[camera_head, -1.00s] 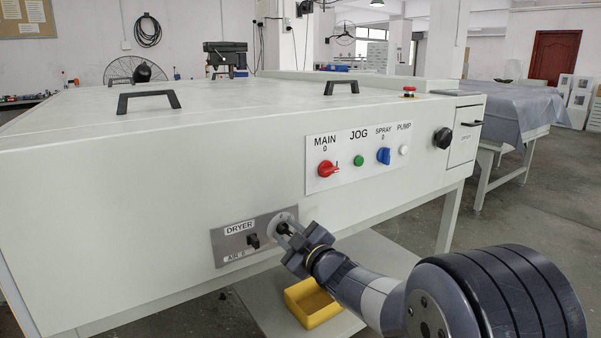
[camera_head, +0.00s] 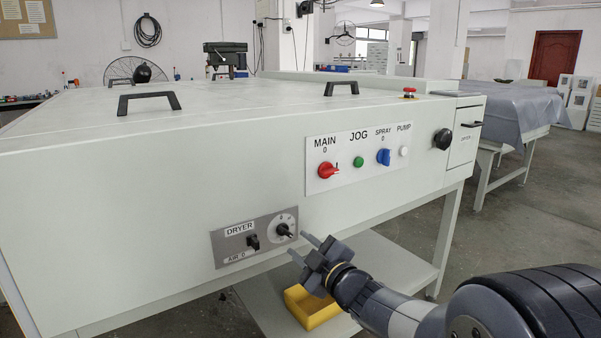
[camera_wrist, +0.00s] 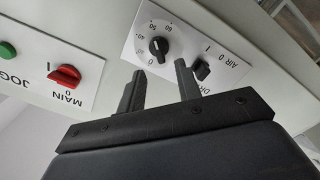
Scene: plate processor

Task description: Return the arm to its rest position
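My gripper (camera_head: 301,249) is in front of the machine, just right of and below the dryer panel (camera_head: 230,246). Its two fingers are apart with nothing between them; they also show open in the wrist view (camera_wrist: 160,88). The round black dryer dial (camera_head: 284,230) is in full view and clear of the fingers. In the wrist view the dial (camera_wrist: 159,47) lies beyond the fingertips, with a gap. The black air switch (camera_head: 253,242) sits left of the dial in the head view.
The control panel with the red main knob (camera_head: 327,170), green jog button (camera_head: 358,161) and blue spray knob (camera_head: 383,156) is above my gripper. A yellow bin (camera_head: 312,304) stands on the lower shelf (camera_head: 395,262). Open floor (camera_head: 545,225) lies to the right.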

